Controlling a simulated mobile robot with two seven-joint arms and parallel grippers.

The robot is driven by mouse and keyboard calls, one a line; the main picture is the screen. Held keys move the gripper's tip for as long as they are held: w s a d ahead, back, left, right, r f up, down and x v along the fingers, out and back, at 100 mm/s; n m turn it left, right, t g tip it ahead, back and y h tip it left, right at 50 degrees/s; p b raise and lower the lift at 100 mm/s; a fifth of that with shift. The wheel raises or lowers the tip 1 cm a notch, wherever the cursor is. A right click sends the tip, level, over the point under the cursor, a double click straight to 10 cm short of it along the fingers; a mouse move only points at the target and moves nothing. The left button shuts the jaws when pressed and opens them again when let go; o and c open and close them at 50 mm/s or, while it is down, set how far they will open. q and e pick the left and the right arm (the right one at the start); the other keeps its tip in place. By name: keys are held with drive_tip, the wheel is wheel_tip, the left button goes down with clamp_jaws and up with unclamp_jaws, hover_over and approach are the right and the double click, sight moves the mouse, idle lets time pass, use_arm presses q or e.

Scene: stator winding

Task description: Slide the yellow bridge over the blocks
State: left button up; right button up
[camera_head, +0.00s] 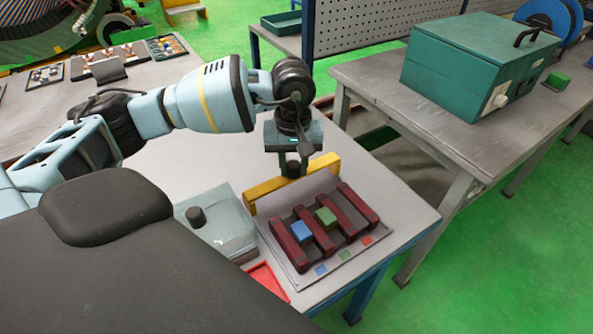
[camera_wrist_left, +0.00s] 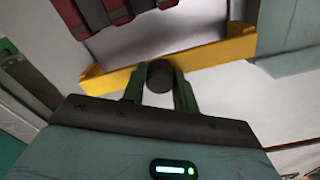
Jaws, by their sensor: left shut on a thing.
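The yellow bridge (camera_head: 268,187) stands at the far edge of a grey plate on the table. My left gripper (camera_head: 293,170) is at the dark round knob in the middle of the bridge. In the left wrist view the green fingers of my left gripper (camera_wrist_left: 160,82) are shut on this knob, with the yellow bridge (camera_wrist_left: 215,55) just beyond. A blue block (camera_head: 301,231) and a green block (camera_head: 326,217) sit between dark red rails (camera_head: 358,206) on the plate. The bridge is behind the rails, apart from both blocks. My right gripper is not in view.
A pale grey-blue box with a black knob (camera_head: 197,216) stands left of the plate. A red tray (camera_head: 266,281) lies at the near table edge. Small blue, green and red squares mark the plate's front. A green machine (camera_head: 470,65) stands on another bench.

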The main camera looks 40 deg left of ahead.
use_arm(q)
drive_tip(key=shift+s+f, duration=0.1)
drive_tip(key=shift+f, duration=0.15)
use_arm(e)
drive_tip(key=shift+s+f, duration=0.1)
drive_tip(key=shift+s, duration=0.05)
